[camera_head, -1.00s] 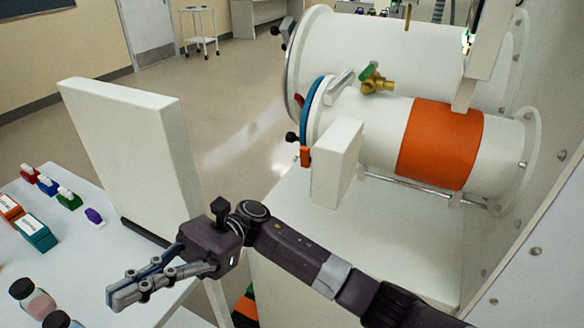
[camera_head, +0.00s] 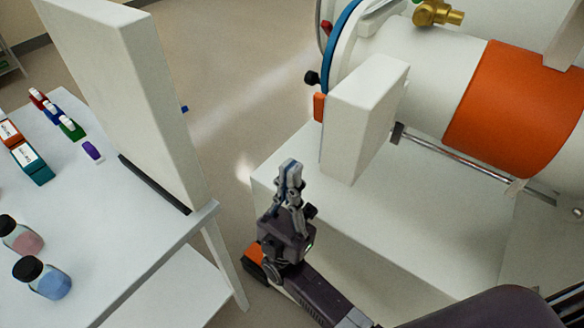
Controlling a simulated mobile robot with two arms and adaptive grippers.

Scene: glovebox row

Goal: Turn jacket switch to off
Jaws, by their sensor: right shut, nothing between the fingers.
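My right gripper (camera_head: 289,170) is shut and empty. Its fingers point up the picture, over the near left corner of the white bench, left of and below a plain white box (camera_head: 350,130). A clear gap shows in the picture between fingertips and box; depth is hard to tell. An orange jacket band (camera_head: 510,110) wraps the white cylinder to the right. I cannot make out a jacket switch; the box faces in sight look blank, and its far faces are hidden. My left gripper is not in view.
A white table (camera_head: 120,230) at left holds two capped jars (camera_head: 42,278) and several small coloured items, with an upright white panel (camera_head: 125,90) on its edge. A metal rod (camera_head: 460,160) runs under the cylinder. Floor shows between table and bench (camera_head: 400,220).

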